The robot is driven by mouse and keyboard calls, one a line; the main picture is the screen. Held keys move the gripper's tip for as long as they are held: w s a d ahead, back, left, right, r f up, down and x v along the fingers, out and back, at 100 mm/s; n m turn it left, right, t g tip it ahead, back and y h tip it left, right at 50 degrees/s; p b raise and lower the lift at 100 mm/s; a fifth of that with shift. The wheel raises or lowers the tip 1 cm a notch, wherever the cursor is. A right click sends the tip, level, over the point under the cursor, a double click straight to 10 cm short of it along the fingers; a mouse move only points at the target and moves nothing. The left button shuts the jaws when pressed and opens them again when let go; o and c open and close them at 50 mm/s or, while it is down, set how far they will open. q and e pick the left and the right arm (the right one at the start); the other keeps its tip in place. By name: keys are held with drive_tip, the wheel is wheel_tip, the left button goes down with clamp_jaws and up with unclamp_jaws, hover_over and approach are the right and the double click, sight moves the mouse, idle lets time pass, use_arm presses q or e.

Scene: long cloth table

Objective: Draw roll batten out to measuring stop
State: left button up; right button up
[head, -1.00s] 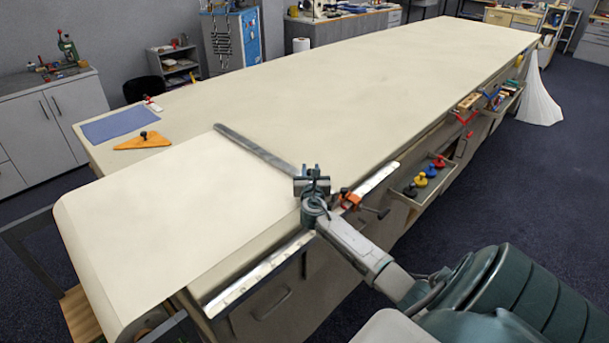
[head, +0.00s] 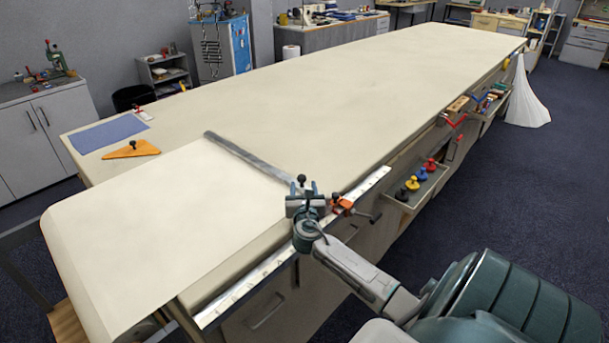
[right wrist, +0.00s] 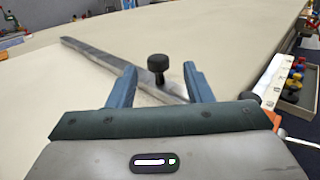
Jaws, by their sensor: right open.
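The roll batten (head: 245,156) is a grey metal bar lying across the cream cloth at the edge of the drawn-out sheet (head: 150,210). It also shows in the right wrist view (right wrist: 92,58). A black knob (right wrist: 158,64) stands upright at its near end. My right gripper (head: 302,188) is open at that end. In the right wrist view its blue fingers (right wrist: 157,82) stand left and right of the knob, with gaps on both sides. An orange-red clamp (head: 342,207) sits on the metal edge rule, just right of the gripper; I cannot tell if it is the measuring stop. My left gripper is not in view.
The marked metal rule (head: 245,293) runs along the table's near edge. A tray of coloured knobs (head: 415,187) hangs at that side. An orange triangle (head: 131,149) and a blue cloth (head: 108,133) lie at the left. The table (head: 370,90) beyond the batten is clear.

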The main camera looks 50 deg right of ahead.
drive_tip(key=shift+v, duration=2.2)
drive_tip(key=shift+f, duration=0.1)
